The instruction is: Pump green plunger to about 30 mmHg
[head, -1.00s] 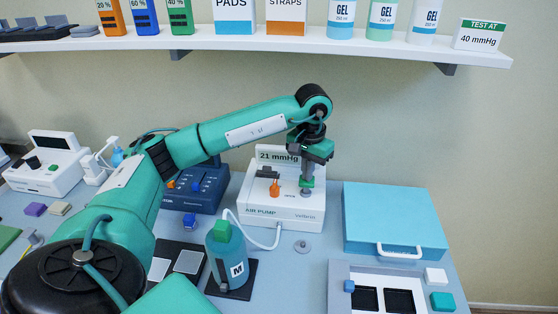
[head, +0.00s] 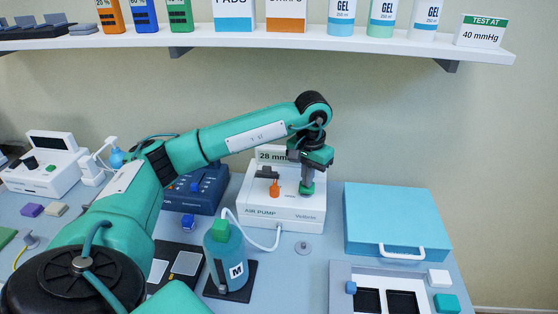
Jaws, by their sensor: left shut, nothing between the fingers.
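The white air pump (head: 257,211) stands on the bench against the wall. Its display (head: 271,154) is partly covered by my arm but reads 28 mm. The green plunger (head: 307,189) is at the right of the pump's top, low down near the housing. My left gripper (head: 309,180) is shut and points down right above the plunger, seemingly touching it. A white hose runs from the pump to a teal cuff marked M (head: 229,262). My right gripper is not in view.
A blue case (head: 395,219) lies right of the pump, with a grey tray (head: 343,287) in front of it. A dark blue device (head: 198,190) stands left of the pump. A grey disc (head: 303,248) lies on the bench. The shelf (head: 300,38) holds bottles and a "TEST AT 40 mmHg" sign (head: 482,31).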

